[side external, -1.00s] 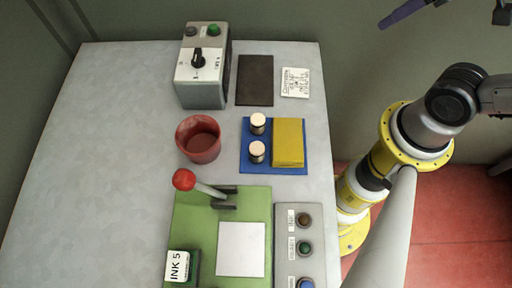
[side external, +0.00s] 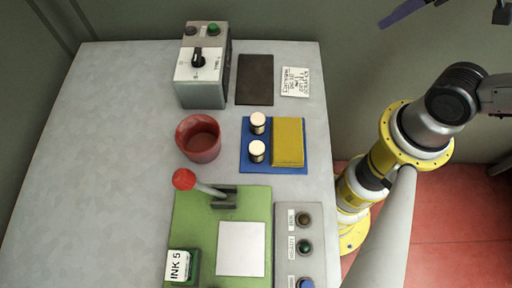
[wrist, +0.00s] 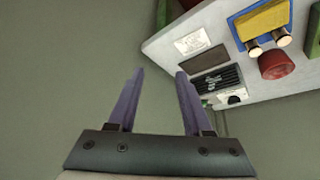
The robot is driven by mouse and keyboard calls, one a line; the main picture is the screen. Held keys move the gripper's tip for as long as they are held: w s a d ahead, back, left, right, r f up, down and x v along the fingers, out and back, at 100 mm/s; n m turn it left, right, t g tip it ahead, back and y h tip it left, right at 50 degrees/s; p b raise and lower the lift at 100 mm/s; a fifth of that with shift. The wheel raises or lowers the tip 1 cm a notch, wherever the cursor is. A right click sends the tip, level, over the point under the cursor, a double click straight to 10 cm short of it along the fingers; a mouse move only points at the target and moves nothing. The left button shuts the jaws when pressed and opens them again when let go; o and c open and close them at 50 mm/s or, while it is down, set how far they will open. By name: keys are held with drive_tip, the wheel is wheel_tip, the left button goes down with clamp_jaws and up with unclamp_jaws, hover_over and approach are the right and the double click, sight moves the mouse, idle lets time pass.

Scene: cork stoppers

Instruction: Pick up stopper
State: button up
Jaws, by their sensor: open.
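Two small stoppers with pale round tops and dark lower parts stand upright on a blue tray (side external: 244,160). The far stopper (side external: 257,122) and the near stopper (side external: 257,150) are on the tray's left half, beside a yellow block (side external: 288,142). In the wrist view the stoppers (wrist: 255,49) show small at the upper right. My gripper (wrist: 158,75) is open and empty, its two purple fingers apart. It is away from the table, well clear of the stoppers. In the side view only part of a purple finger (side external: 402,13) shows at the top right.
A red cup (side external: 198,138) stands left of the tray. A grey box with a knob (side external: 201,78), a dark pad (side external: 254,80) and a label card (side external: 295,82) are behind. A green base with a red-knobbed lever (side external: 184,179) and a button panel (side external: 303,230) lie in front. The table's left side is clear.

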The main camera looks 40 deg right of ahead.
drive_tip(key=shift+o, duration=0.2)
drive_tip(key=o, duration=0.3)
